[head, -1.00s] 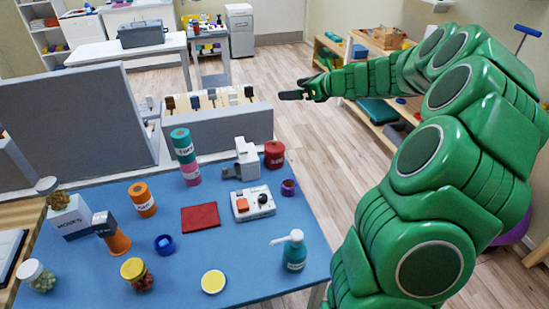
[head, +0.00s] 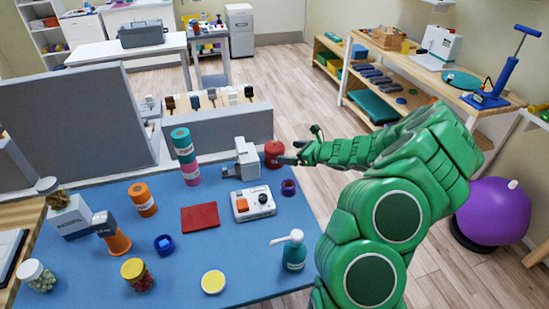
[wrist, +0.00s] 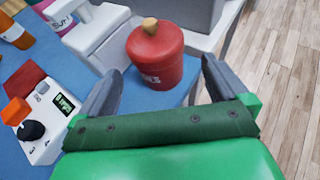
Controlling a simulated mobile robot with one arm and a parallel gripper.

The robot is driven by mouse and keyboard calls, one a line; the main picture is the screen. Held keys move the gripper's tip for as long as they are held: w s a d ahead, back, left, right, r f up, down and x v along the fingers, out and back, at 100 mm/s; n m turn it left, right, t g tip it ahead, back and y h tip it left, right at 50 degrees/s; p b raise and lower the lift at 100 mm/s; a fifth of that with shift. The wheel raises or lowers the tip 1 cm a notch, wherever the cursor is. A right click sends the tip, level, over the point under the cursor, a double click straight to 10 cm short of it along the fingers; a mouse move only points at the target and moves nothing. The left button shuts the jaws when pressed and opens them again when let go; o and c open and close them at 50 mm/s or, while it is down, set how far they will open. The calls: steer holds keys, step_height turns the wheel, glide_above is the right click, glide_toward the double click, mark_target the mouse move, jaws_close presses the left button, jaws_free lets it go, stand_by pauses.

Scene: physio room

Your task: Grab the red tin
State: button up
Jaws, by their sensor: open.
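The red tin (head: 274,153) stands upright near the far right corner of the blue table. In the wrist view the tin (wrist: 156,58) shows a red lid with a wooden knob and white lettering. My gripper (head: 290,152) is close to the right side of the tin in the head view. In the wrist view my gripper (wrist: 158,78) is open, with its two grey fingers apart and the tin ahead, between and beyond the tips. The fingers do not appear to touch it.
A grey clamp-like device (head: 245,160) stands just left of the tin. A white control box (head: 253,204) and a small purple cup (head: 288,187) are nearer. A grey panel (head: 220,132) rises behind.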

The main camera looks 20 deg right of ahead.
mark_target(275, 152)
steer(key=shift+a+f, duration=0.1)
steer(key=shift+f, duration=0.45)
steer(key=shift+r+x, duration=0.15)
steer(key=shift+x, duration=1.75)
steer(key=shift+r+x, duration=0.1)
steer(key=shift+x, duration=1.85)
steer(key=shift+a, duration=0.2)
steer(key=shift+c, duration=0.2)
steer(key=c, duration=1.2)
steer(key=shift+r, duration=0.15)
steer(key=shift+c, duration=0.2)
